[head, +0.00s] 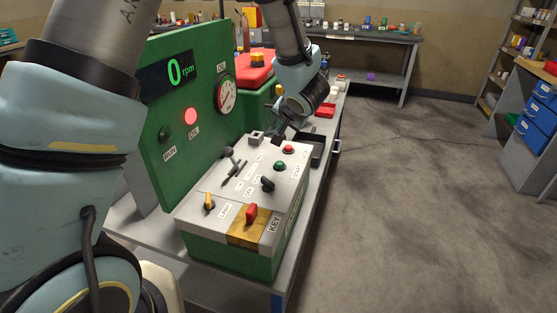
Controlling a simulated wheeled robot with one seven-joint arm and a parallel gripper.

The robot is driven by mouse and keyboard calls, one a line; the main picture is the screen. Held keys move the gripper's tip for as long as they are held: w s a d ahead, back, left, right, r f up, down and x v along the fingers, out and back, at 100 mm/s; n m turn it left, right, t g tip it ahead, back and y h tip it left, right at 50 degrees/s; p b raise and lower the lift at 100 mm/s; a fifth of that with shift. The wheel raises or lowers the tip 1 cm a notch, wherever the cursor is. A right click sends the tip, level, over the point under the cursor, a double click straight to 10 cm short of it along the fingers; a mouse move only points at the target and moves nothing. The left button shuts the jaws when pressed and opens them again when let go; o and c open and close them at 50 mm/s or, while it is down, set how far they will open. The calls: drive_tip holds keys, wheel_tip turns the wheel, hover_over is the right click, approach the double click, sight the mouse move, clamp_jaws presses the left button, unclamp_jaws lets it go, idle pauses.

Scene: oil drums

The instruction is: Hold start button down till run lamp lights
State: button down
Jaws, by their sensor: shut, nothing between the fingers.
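The control box (240,195) stands on the bench with a green button (280,165) and a red button (288,149) on its top. The button labels are too small to read surely; the green one looks like the start button. My gripper (277,137) is shut and empty above the far end of the box, just beyond the red button and apart from the green one. The run lamp (165,133) on the green panel (200,75) is dark. The oil lamp (190,116) beside it glows red. The display (175,72) reads 0 rpm.
A red key switch (251,213), a yellow-handled switch (209,201), a black knob (267,184) and a lever (229,154) stand up from the box top. A gauge (227,95) is on the panel. Open floor (420,200) lies to the right.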

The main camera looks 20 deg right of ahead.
drive_tip(key=b, duration=1)
hover_over(280, 166)
wheel_tip(280, 166, down, 7)
drive_tip(key=shift+f, duration=0.9)
drive_tip(key=shift+f, duration=0.2)
idle(0.9)
drive_tip(key=shift+f, duration=0.2)
drive_tip(key=shift+f, duration=0.55)
idle(1.5)
drive_tip(key=shift+r, duration=0.1)
drive_tip(key=shift+r+p, duration=0.9)
drive_tip(key=shift+p, duration=0.65)
